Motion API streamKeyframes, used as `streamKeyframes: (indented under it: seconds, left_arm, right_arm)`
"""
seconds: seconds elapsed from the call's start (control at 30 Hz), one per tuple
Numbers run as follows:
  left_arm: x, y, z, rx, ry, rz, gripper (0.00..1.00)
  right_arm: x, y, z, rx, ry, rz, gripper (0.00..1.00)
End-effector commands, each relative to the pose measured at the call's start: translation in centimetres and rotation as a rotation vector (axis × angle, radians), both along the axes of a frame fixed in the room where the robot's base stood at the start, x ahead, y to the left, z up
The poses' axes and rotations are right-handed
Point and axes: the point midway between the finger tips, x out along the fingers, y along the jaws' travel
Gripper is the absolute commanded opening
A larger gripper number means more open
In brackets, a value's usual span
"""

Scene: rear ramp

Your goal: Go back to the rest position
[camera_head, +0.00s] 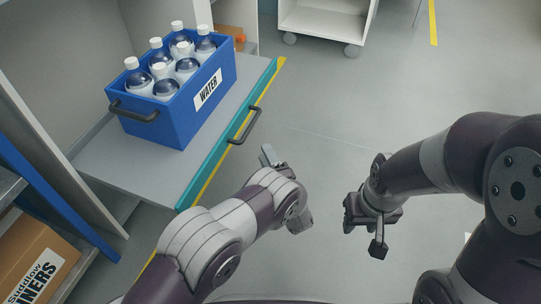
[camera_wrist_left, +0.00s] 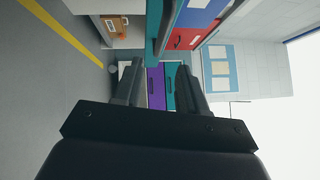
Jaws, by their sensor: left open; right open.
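My left gripper (camera_head: 285,190) is in the lower middle of the head view, to the right of the drawer's handle and apart from it. In the left wrist view its two fingers (camera_wrist_left: 158,85) stand apart with nothing between them. My right gripper (camera_head: 364,230) is further right in the head view, over bare floor, open and empty. A blue crate (camera_head: 180,118) labelled WATER stands on the pulled-out grey drawer (camera_head: 110,165) at the upper left. It holds several clear bottles with white caps (camera_head: 158,68).
The drawer has a teal front edge (camera_head: 205,180) with a dark handle (camera_head: 245,125). A yellow floor line runs beside it. A cardboard box (camera_head: 35,262) sits on a shelf at lower left. A white cart (camera_head: 325,20) stands at the back. The floor (camera_head: 340,110) between is clear.

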Motion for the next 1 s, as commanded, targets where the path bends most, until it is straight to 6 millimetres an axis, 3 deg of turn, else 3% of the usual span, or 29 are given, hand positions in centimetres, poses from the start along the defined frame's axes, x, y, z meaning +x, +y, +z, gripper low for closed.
streamKeyframes:
  seconds: [0.33, 0.43, 0.47, 0.53, 0.6, 0.67, 0.73, 0.8, 1.0]
  left_arm:
    - [0.0, 0.0, 0.0, -0.003, -0.001, 0.000, 0.41]
    - [0.1, -0.2, -0.6, -0.099, -0.011, -0.021, 0.41]
    - [0.4, -0.6, -1.4, -0.174, 0.003, -0.045, 0.41]
    - [0.1, -1.9, -5.6, -0.394, 0.120, -0.135, 0.41]
    - [-1.8, -4.0, -9.8, -0.672, 0.337, -0.196, 0.41]
    - [-3.9, -5.0, -10.1, -0.928, 0.538, -0.158, 0.41]
    - [-7.5, -4.2, -7.7, -1.183, 0.758, 0.001, 0.41]
    - [-12.1, -1.4, -3.3, -1.353, 0.926, 0.241, 0.41]
    - [-22.6, 7.4, 8.3, -1.464, 1.054, 0.736, 0.41]
  right_arm:
    - [0.0, 0.0, 0.0, 0.000, 0.000, 0.000, 0.43]
    - [0.0, 0.0, 0.0, 0.000, 0.000, 0.000, 0.43]
    - [0.0, 0.0, 0.0, 0.000, 0.000, 0.000, 0.43]
    - [0.0, 0.0, 0.0, 0.000, 0.000, 0.000, 0.43]
    - [0.0, 0.0, 0.1, 0.000, 0.000, 0.000, 0.43]
    - [0.0, 0.0, 1.1, 0.000, 0.001, 0.000, 0.43]
    - [0.0, 0.0, 2.5, 0.000, 0.000, 0.000, 0.43]
    - [0.0, 0.0, 3.9, 0.000, 0.000, 0.000, 0.43]
    - [0.0, 0.0, 6.7, 0.000, 0.000, 0.000, 0.43]
